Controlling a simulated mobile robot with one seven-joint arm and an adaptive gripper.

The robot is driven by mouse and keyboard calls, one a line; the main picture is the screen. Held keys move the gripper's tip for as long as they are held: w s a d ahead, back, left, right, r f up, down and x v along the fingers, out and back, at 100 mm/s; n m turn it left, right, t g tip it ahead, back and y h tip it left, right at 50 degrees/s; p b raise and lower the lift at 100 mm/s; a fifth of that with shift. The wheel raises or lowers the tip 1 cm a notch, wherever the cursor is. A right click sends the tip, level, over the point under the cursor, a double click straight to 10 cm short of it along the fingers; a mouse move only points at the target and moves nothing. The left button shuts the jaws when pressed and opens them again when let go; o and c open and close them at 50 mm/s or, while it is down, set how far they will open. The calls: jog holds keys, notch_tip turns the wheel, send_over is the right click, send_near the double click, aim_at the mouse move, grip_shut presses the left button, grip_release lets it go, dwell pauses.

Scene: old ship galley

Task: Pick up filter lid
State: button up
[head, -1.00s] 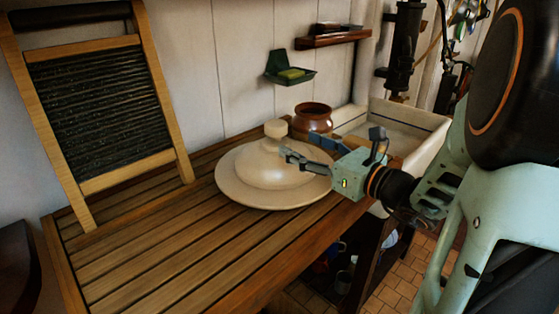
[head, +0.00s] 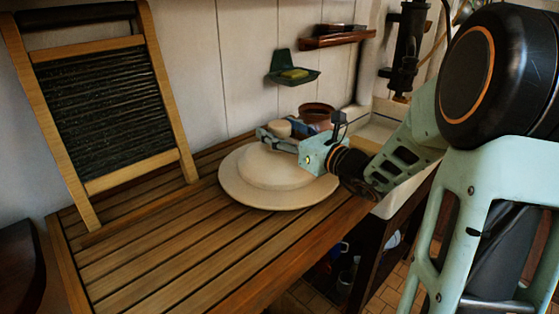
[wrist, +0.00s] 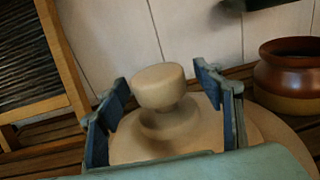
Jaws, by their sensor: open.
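The filter lid (head: 265,187) is a cream, wide-brimmed dome with a round knob (wrist: 160,87) on top. It lies on the slatted wooden board. My gripper (head: 278,132) is at the knob, its jaws open. In the wrist view my gripper (wrist: 163,98) has one blue-padded finger on each side of the knob, with a gap to both. The knob stands a little beyond the line between the fingertips or level with it; I cannot tell exactly. My gripper hides part of the lid's far side in the head view.
A brown pot (head: 317,113) stands close behind the lid, near my gripper, and shows right in the wrist view (wrist: 289,76). A washboard (head: 98,100) leans at the left. A green soap holder (head: 292,70) hangs on the wall. The slatted board (head: 150,245) is clear in front.

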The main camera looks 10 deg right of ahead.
grip_shut()
dwell(0.5)
jog(key=shift+r, duration=0.2)
